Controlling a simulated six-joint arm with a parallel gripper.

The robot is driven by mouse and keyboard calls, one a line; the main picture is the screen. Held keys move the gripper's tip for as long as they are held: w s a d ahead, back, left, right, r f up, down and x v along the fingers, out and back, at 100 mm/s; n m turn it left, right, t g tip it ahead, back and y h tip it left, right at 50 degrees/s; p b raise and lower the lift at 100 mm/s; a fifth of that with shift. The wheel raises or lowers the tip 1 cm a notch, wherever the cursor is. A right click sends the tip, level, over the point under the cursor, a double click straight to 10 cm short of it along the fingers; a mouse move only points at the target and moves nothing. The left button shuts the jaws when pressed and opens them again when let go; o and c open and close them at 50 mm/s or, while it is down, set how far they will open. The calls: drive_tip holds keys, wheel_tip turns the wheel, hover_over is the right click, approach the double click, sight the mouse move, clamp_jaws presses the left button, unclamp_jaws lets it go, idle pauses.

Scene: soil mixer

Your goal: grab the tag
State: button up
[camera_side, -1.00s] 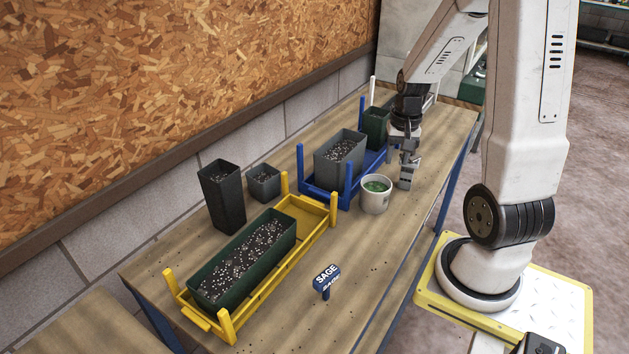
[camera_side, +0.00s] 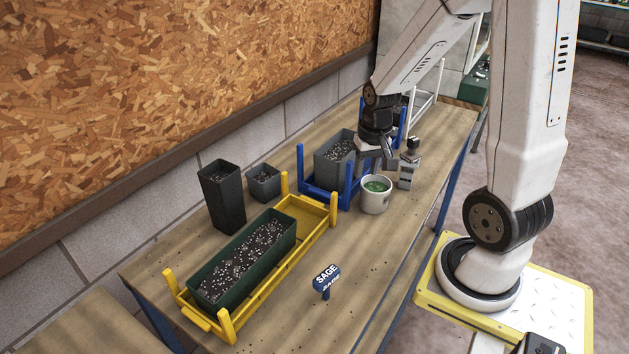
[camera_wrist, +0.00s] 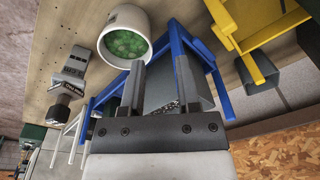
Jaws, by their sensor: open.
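The tag (camera_side: 326,277) is a small blue sign with white "SAGE" lettering. It stands at the front of the bench, right of the yellow frame, in the side view. I do not see it in the wrist view. My gripper (camera_side: 377,164) is open over the blue frame, beside the white cup, well behind the tag. In the wrist view its two fingers (camera_wrist: 158,72) are apart, with the grey planter visible beyond them and no object held.
A white cup (camera_side: 375,195) with green contents and a grey block-like tool (camera_side: 408,172) with a black top stand near my gripper. The blue frame (camera_side: 320,193) bears a grey planter (camera_side: 335,168). The yellow frame (camera_side: 319,243) holds a green planter. Bench around the tag is clear.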

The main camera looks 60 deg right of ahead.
drive_tip(key=a+n+t, duration=0.1)
drive_tip(key=a+n, duration=0.6)
drive_tip(key=a, duration=0.8)
drive_tip(key=shift+w+a+n+t, duration=0.25)
drive_tip(key=shift+w+n+t, duration=0.05)
drive_tip(key=o, duration=0.5)
drive_tip(key=shift+f, duration=0.1)
